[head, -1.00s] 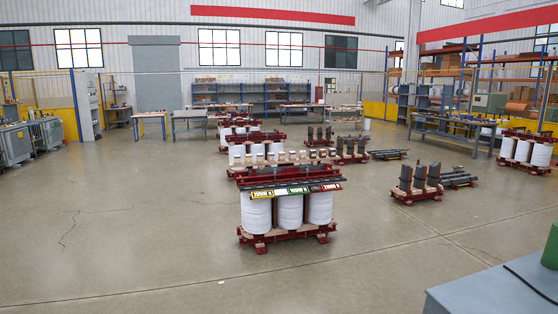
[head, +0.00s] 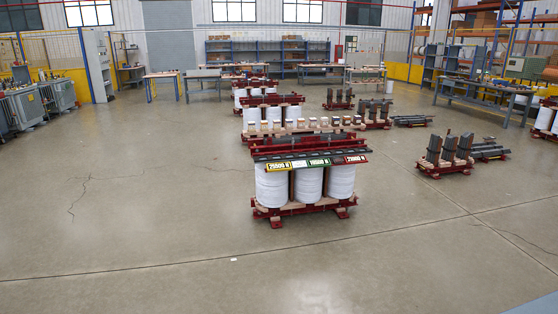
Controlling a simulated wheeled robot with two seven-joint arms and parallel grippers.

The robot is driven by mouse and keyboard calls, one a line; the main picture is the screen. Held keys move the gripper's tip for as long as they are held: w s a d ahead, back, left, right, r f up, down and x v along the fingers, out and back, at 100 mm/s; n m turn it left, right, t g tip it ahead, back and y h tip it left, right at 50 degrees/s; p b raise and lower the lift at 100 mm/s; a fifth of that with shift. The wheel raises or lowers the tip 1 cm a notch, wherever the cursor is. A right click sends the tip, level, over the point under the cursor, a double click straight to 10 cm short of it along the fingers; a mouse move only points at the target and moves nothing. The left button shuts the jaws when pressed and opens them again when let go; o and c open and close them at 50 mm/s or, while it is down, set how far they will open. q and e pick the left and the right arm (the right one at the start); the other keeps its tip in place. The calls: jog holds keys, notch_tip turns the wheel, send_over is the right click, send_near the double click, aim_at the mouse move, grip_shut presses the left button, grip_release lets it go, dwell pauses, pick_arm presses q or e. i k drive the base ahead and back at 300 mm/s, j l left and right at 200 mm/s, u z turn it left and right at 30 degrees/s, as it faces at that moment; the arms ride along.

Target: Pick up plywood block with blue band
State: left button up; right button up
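No plywood block with a blue band can be made out in the head view. A row of small pale blocks (head: 290,126) stands on a unit behind the nearest transformer core; they are too small to tell any band colour. The nearest transformer core (head: 308,185) has three white coils, a red frame and coloured label plates along its top front edge. Neither of my grippers is in view.
More cores stand in a line behind. A core with dark bare columns (head: 449,150) is at the right. Workbenches (head: 484,94) and blue shelving (head: 256,54) stand further back. The concrete floor (head: 130,215) is clear in front and to the left.

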aim_at(288, 123)
jog(key=i, duration=2.65)
jog(key=i+l, duration=0.1)
jog(key=i, duration=2.55)
jog(key=i+u, duration=0.5)
jog(key=k, duration=0.05)
